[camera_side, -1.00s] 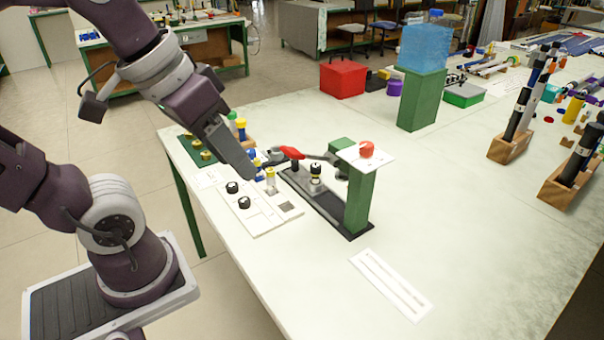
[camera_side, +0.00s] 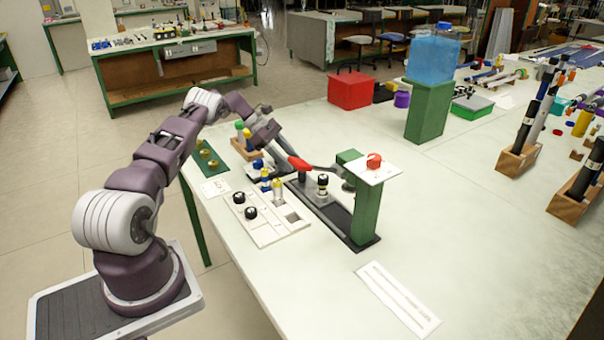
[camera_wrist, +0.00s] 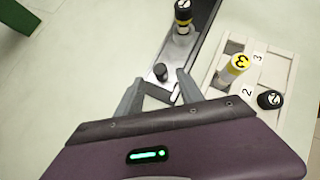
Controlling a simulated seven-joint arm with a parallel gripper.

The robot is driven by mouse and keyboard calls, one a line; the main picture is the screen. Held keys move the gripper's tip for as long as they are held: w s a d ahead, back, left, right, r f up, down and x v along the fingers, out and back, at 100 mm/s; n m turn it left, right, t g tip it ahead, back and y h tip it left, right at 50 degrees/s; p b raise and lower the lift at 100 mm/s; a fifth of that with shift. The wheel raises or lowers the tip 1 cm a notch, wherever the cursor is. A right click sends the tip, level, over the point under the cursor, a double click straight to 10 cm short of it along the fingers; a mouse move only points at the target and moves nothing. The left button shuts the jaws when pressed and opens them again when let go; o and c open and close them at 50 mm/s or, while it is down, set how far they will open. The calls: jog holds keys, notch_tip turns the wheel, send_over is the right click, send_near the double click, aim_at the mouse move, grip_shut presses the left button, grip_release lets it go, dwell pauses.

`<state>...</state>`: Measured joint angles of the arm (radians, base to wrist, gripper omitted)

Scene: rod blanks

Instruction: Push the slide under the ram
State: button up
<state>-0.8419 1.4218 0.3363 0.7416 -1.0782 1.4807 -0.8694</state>
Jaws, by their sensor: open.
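The press has a green post (camera_side: 367,212), a black base (camera_side: 340,218) and a red-handled lever (camera_side: 299,163). The grey slide (camera_wrist: 178,55) lies in its dark track in the wrist view. A small black knob (camera_wrist: 160,72) stands at its near end. A blank with a black and yellow top (camera_wrist: 183,12) stands upright on the slide; it also shows in the side view (camera_side: 322,182), left of the post. My gripper (camera_wrist: 160,82) is open, its fingertips either side of the knob. Contact cannot be told. In the side view my gripper (camera_side: 285,146) is partly obscured behind the lever.
A white numbered pallet (camera_side: 268,232) holds black-topped blanks (camera_side: 250,212) and a yellow-topped blank (camera_wrist: 234,68), close beside the track. A green plate with brass parts (camera_side: 208,160) lies behind. A white slotted plate (camera_side: 398,298) lies in front.

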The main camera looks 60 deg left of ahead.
aim_at(312, 187)
jog(key=x, duration=0.6)
jog(key=shift+d, duration=0.1)
grip_shut()
jog(key=shift+r, duration=0.1)
dwell(1.0)
